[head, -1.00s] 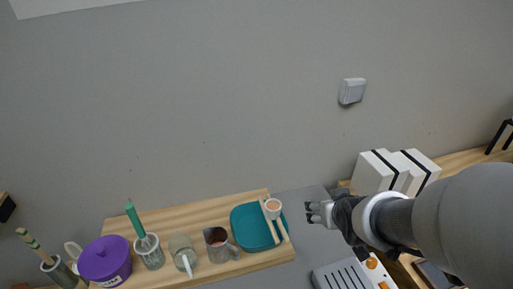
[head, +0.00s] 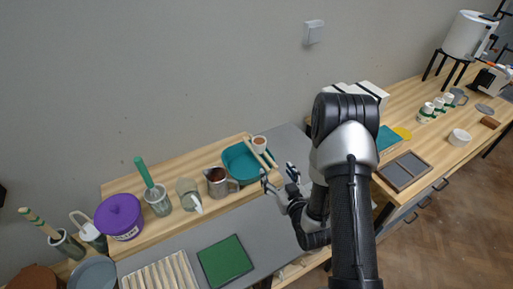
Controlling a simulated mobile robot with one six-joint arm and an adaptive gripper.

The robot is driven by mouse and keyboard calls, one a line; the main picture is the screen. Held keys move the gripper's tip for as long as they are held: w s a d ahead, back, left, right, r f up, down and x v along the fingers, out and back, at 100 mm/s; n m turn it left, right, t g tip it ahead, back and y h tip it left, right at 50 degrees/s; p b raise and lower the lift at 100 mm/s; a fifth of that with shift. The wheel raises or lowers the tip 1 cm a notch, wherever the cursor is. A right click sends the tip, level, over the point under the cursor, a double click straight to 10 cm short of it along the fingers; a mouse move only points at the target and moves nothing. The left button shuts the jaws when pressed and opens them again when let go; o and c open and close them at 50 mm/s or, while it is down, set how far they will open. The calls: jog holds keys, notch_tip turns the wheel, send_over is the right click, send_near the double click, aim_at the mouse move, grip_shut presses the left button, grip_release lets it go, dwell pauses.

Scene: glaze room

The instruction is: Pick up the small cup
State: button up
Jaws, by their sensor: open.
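A small white cup (head: 259,143) with a brownish inside stands at the back right corner of the teal tray (head: 236,170), in the head view. Two light wooden sticks lie close in front of it and to its right. My gripper (head: 279,177) is open and empty, in front of the cup and a little to its right, with a gap between them. Whether the cup rests on the tray or just behind it I cannot tell.
Left of the tray are a metal pitcher (head: 217,182), a glass jar (head: 189,194), a brush holder (head: 158,200) and a purple tub (head: 119,217). A green mat (head: 225,261) lies in front. White boxes (head: 371,92) stand behind my arm. A white bowl (head: 459,138) is far right.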

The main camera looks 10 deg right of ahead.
aim_at(261, 150)
jog(key=b+x, duration=0.1)
jog(key=x, duration=1)
jog(key=shift+w, duration=0.2)
jog(key=x, duration=0.1)
jog(key=b+x, duration=0.1)
jog(key=x, duration=0.2)
jog(key=shift+w+a+f, duration=0.15)
jog(key=shift+a+f, duration=0.05)
jog(key=shift+a, duration=0.1)
jog(key=shift+w, duration=0.35)
jog(key=shift+c, duration=0.6)
jog(key=c, duration=1.2)
jog(key=shift+o, duration=0.2)
jog(key=shift+r, duration=0.2)
notch_tip(261, 150, up, 19)
jog(key=p, duration=0.3)
jog(key=shift+r, duration=0.25)
